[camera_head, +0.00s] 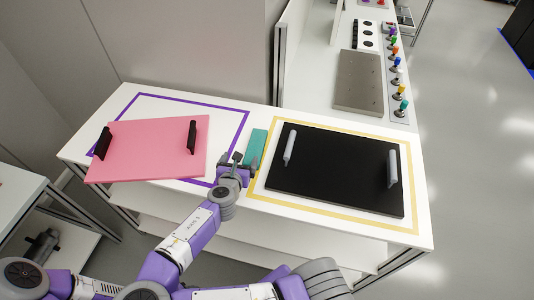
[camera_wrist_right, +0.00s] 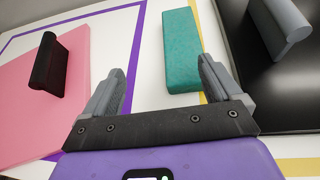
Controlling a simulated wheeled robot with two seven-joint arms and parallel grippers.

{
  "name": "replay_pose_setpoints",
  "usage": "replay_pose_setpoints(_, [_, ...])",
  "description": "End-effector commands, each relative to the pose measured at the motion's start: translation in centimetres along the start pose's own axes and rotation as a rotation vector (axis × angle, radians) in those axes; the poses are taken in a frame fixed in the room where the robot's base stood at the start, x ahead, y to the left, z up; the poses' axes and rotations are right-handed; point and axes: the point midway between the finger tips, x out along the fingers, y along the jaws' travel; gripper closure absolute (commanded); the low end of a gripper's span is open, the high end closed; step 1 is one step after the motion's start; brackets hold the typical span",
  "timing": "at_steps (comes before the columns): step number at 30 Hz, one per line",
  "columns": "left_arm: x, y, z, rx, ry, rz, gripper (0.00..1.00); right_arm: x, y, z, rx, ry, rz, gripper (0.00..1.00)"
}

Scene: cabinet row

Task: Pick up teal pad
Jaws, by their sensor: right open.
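The teal pad (camera_head: 256,148) is a flat, narrow block lying on the white tabletop between the pink panel and the black panel. It also shows in the right wrist view (camera_wrist_right: 181,50), ahead of the fingers and nearer the right finger. My right gripper (camera_head: 240,164) is open and empty, just short of the pad's near end and slightly left of it. In the wrist view the open fingers (camera_wrist_right: 160,70) are apart, with nothing held between them. My left gripper is not in view.
The pink panel (camera_head: 155,148) with two black handles lies left, askew over a purple outline. The black panel (camera_head: 335,170) with two grey handles lies right, inside a yellow outline. A side counter (camera_head: 322,65) with a grey plate and coloured knobs stands behind.

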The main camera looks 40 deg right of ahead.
Motion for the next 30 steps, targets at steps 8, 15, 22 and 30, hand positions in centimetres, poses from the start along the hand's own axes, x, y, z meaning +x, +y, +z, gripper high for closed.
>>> replay_pose_setpoints(8, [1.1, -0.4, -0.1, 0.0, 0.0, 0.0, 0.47, 1.1, -2.6, -1.3, -0.027, -0.005, -0.04, 0.08])
replay_pose_setpoints(15, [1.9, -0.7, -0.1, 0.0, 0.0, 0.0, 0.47, 4.0, -2.6, -1.1, -0.023, -0.005, -0.04, 0.08])
replay_pose_setpoints(22, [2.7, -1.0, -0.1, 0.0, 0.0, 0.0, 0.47, 7.0, -2.6, -0.9, -0.023, -0.004, -0.042, 0.08])
replay_pose_setpoints(30, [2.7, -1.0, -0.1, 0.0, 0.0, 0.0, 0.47, 7.3, -2.5, -0.8, -0.024, -0.004, -0.04, 0.08])
